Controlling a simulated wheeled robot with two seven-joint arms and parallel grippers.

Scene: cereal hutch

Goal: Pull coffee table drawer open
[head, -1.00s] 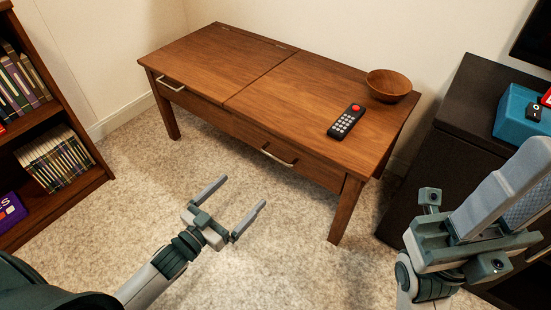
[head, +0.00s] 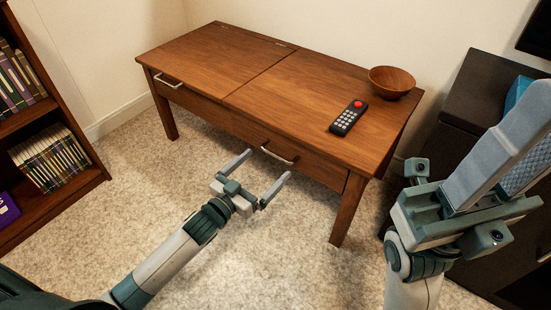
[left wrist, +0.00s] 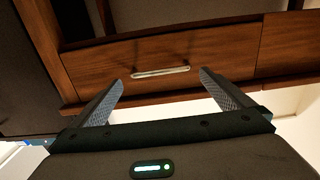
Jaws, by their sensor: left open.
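The brown wooden coffee table (head: 245,82) has two drawers in its front, both flush and closed. The right drawer (head: 312,166) has a pale bar handle (head: 279,156). The left drawer has a similar handle (head: 168,81). My left gripper (head: 269,163) is open and empty, its fingers pointing at the right drawer's handle. In the left wrist view, a drawer front (left wrist: 220,55) and its handle (left wrist: 160,72) show ahead, between the spread fingers and apart from them. My right gripper (head: 510,150) is raised at the right, its fingers apart and empty, away from the table.
A remote (head: 348,118) and a wooden bowl (head: 391,81) sit on the table's right part. A bookshelf (head: 75,200) stands at the left. A dark cabinet (head: 470,105) stands at the right. The carpet (head: 150,190) before the table is clear.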

